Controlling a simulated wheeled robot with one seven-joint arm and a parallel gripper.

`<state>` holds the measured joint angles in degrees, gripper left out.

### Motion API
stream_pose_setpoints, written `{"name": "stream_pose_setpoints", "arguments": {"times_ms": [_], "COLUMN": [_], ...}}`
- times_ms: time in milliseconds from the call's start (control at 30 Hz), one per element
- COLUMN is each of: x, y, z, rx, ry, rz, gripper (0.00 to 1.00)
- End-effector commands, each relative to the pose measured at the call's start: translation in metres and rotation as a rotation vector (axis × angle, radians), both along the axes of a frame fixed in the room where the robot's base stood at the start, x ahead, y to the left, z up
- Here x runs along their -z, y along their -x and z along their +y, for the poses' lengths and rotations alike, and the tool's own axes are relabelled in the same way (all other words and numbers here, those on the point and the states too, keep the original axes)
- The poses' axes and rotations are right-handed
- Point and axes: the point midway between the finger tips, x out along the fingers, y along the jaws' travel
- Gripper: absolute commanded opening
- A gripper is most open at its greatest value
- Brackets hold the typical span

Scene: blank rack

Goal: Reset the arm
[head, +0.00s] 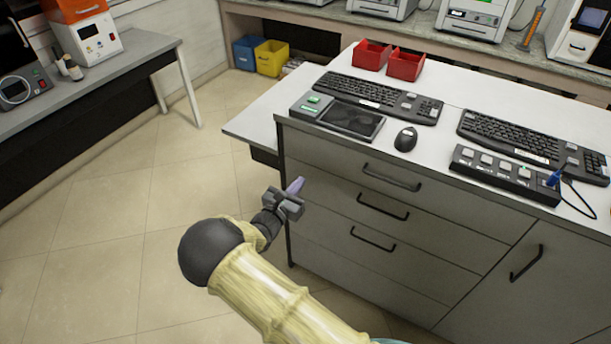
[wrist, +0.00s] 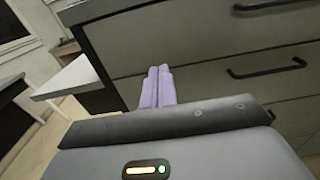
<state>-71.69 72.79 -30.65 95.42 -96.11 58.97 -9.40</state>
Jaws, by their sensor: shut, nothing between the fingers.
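My gripper (head: 295,186) shows in the head view in front of the left part of a grey drawer cabinet (head: 330,225), below the worktop. In the wrist view its two pale purple fingers (wrist: 158,87) lie side by side, shut with nothing between them. The fingers point toward the cabinet's left corner and drawer fronts. I cannot tell from these views how near the fingertips are to the cabinet. My arm, in a yellowish sleeve, reaches up from the bottom of the head view.
The cabinet has several drawers with dark handles (head: 380,206). The white worktop (head: 470,100) holds two keyboards (head: 375,97), a mouse (head: 405,139), a button box (head: 505,172) and red bins (head: 405,64). A side bench (head: 140,60) stands at left. The tiled floor (head: 120,210) between is clear.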

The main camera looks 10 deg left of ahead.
Motion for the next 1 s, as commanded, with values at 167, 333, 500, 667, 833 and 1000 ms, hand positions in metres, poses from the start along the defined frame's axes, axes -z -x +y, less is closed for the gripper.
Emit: {"name": "stream_pose_setpoints", "arguments": {"times_ms": [167, 333, 500, 667, 833, 1000], "x": [0.001, 0.000, 0.000, 0.000, -0.002, -0.011], "y": [0.020, 0.025, 0.026, 0.026, 0.023, 0.015], "z": [0.005, 0.007, 0.008, 0.008, -0.002, -0.064], "rx": [0.001, 0.001, -0.003, -0.003, 0.028, 0.223], "ry": [0.000, 0.000, 0.000, 0.000, -0.020, -0.156], "rz": [-0.001, 0.000, 0.000, 0.000, 0.011, 0.079], "gripper": [0.00, 0.00, 0.00, 0.00, 0.00, 0.00]}}
